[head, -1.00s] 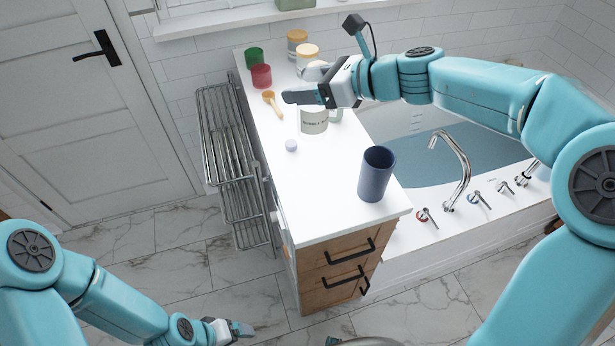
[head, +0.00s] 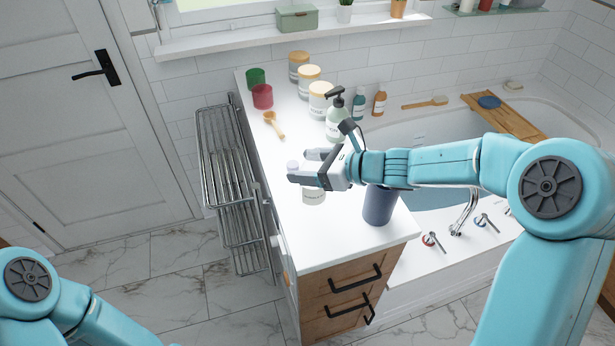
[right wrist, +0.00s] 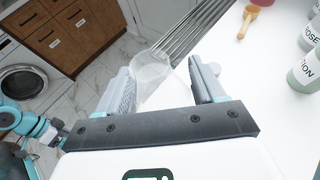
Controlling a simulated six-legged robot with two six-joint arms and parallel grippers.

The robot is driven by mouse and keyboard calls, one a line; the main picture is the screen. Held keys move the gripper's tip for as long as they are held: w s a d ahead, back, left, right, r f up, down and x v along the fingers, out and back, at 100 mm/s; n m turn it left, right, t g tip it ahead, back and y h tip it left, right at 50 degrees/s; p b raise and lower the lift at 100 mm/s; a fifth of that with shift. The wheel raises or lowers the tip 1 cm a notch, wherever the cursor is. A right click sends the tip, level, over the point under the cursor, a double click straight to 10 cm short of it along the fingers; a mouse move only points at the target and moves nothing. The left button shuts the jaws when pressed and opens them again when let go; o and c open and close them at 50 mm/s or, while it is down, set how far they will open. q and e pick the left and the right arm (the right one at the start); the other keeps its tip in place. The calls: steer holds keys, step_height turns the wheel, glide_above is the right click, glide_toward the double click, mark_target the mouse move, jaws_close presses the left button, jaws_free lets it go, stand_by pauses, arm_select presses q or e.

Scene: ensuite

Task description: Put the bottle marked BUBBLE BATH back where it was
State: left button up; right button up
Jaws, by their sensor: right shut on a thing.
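My right gripper (head: 302,170) is over the white counter, its fingers apart around a pale bottle. In the head view the bottle's lower part (head: 314,197) shows below the fingers, with small dark print too small to read. Its top (right wrist: 152,68) looks round and translucent between the fingers in the right wrist view. I cannot tell whether its base touches the counter. A small pale round piece (head: 292,166) shows by the fingertips. My left gripper is outside the head view; part of my left arm shows small at the left of the right wrist view, its fingers unclear.
A blue tumbler (head: 379,205) stands close to the right of the bottle. Behind are a pump bottle (head: 337,122), several wooden-lidded jars, a red cup (head: 262,96), a green cup (head: 255,78) and a wooden scoop (head: 274,125). A metal rack (head: 228,180) borders the counter's left side.

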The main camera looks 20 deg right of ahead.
step_height(320, 180, down, 3)
steer(key=shift+w+f, duration=0.1)
steer(key=shift+s, duration=0.2)
steer(key=shift+w+f, duration=0.1)
steer(key=shift+w, duration=0.05)
steer(key=o, duration=1.5)
steer(key=b+v, duration=0.1)
steer(key=v, duration=1.1)
